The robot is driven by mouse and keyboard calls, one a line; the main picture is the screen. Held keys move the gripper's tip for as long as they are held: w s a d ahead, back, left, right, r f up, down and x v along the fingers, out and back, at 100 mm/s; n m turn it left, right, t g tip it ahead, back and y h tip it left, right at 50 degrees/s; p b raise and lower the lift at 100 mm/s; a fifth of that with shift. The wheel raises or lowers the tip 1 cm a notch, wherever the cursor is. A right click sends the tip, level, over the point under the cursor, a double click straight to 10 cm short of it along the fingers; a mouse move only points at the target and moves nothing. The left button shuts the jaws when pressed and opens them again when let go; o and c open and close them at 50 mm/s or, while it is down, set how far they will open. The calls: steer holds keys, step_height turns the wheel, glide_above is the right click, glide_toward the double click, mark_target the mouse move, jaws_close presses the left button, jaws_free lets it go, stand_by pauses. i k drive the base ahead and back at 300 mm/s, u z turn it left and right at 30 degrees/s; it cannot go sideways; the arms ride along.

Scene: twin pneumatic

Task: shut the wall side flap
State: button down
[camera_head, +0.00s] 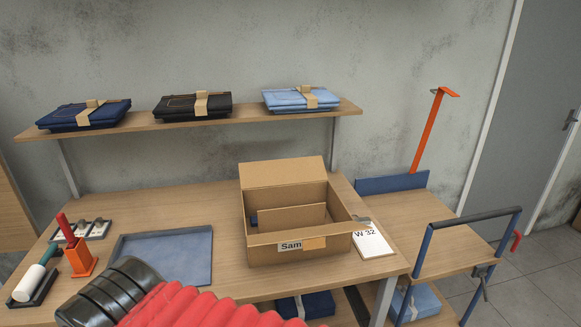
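An open cardboard box (262,251) stands on the wooden bench, with a "Sam" label and a tan strip on its near face. Its wall side flap (282,171) stands up along the far rim, leaning slightly back. A cardboard panel (291,217) shows inside the box, with something dark blue beside it; I cannot tell whether the panel is a divider or a folded flap. My arm's black cuff and red ribbed sleeve cross the bottom left foreground, apart from the box. My gripper is not in view.
A "W 32" card (371,241) lies right of the box. A blue-grey tray (165,256) lies to the left, near an orange holder (81,258). Folded jeans (192,104) rest on the shelf (233,117) above. A cart handle (470,217) stands at right.

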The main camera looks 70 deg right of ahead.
mark_target(260, 173)
steer(key=z, duration=0.65)
steer(key=i, duration=0.9)
steer(key=z, duration=0.55)
